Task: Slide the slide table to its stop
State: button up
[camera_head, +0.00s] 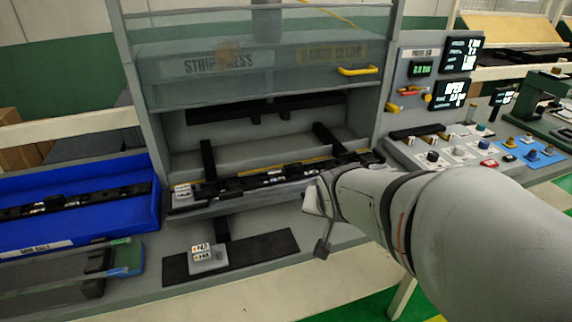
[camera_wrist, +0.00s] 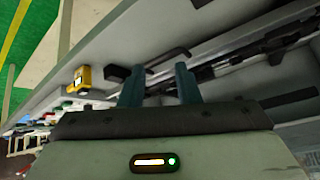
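The slide table (camera_head: 240,201) is a grey ledge at the front of the press opening. A long black strip with clips (camera_head: 275,178) lies along it in the head view. My gripper (camera_wrist: 158,78) shows in the wrist view with its two dark fingers apart and nothing clearly held between them. A dark bar handle (camera_wrist: 172,58) lies just beyond the fingertips on a grey surface; contact cannot be told.
The press guard (camera_head: 250,75) is raised above the opening, with a yellow handle (camera_head: 358,71). A blue tray (camera_head: 80,224) stands left, a black mat (camera_head: 265,248) in front. A control panel (camera_head: 470,145) is at right. A yellow box (camera_wrist: 82,79) shows in the wrist view.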

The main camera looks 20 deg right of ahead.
jog(key=w+d+f+m+t+b, duration=0.2)
jog(key=w+d+f+m, duration=0.1)
jog(key=w+d+f+m+t+y+b, duration=0.1)
jog(key=w+d+f+m+t+b, duration=0.1)
jog(key=w+d+f+m+b, duration=0.1)
jog(key=w+d+f+m+t+b, duration=0.2)
jog(key=w+f+m+t, duration=0.1)
jog(key=f, duration=0.1)
jog(key=shift+d+f+y+b, duration=0.3)
jog(key=shift+d+f, duration=0.1)
jog(key=shift+f+m+t+y+b, duration=0.25)
jog(key=shift+m+t+y, duration=0.15)
jog(key=shift+m, duration=0.15)
jog(key=shift+f+m+t+y+b, duration=0.1)
jog(key=shift+m+t+y+b, duration=0.25)
jog(key=shift+m, duration=0.2)
jog(key=x, duration=0.7)
jog(key=shift+w, duration=0.3)
grip_shut()
